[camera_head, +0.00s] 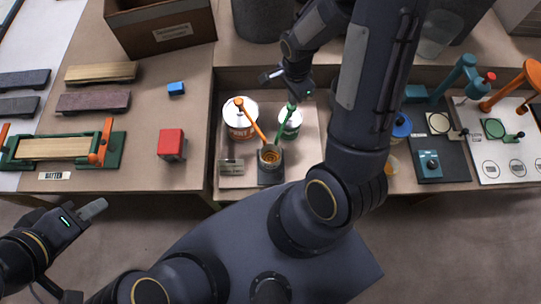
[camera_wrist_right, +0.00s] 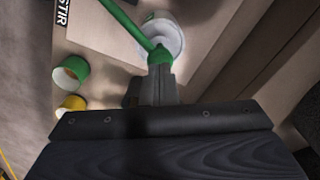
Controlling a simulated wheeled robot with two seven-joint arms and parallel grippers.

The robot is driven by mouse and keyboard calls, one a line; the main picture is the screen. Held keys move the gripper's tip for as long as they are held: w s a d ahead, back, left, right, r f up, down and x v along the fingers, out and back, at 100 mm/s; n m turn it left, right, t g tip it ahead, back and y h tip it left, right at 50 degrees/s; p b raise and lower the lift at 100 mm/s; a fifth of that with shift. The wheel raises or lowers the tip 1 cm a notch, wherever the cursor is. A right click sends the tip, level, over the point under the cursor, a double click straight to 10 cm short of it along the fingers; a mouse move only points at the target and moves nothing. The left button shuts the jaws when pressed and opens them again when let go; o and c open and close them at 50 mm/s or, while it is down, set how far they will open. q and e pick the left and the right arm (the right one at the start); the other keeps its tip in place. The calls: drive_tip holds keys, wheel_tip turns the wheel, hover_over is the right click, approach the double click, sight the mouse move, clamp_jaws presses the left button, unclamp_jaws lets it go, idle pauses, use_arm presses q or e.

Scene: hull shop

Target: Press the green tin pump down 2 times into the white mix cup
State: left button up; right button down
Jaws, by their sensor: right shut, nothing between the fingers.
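The green pump (camera_head: 291,108) stands on a white tin (camera_head: 290,128), its spout slanting down toward the mix cup. The mix cup (camera_head: 270,157) looks grey rather than white, with amber contents, on a dark pad. My right gripper (camera_head: 293,93) is shut and empty just above the pump head. In the right wrist view its fingertips (camera_wrist_right: 156,82) are right at the green pump head (camera_wrist_right: 160,54); whether they touch it I cannot tell. The white tin (camera_wrist_right: 165,35) shows behind it. My left gripper (camera_head: 93,208) is low at the left, away from the table; its jaw opening is unclear.
A white tin with an orange pump (camera_head: 240,116) stands left of the green one, its spout also toward the cup. My right arm hides part of the table.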

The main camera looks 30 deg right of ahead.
drive_tip(key=shift+f, duration=0.15)
drive_tip(key=shift+f+b, duration=1.35)
drive_tip(key=shift+b, duration=0.05)
drive_tip(key=shift+r, duration=0.15)
drive_tip(key=shift+r+p, duration=1.2)
drive_tip(key=shift+r, duration=0.15)
drive_tip(key=shift+r, duration=0.1)
wheel_tip(320, 180, up, 6)
drive_tip(key=p, duration=0.5)
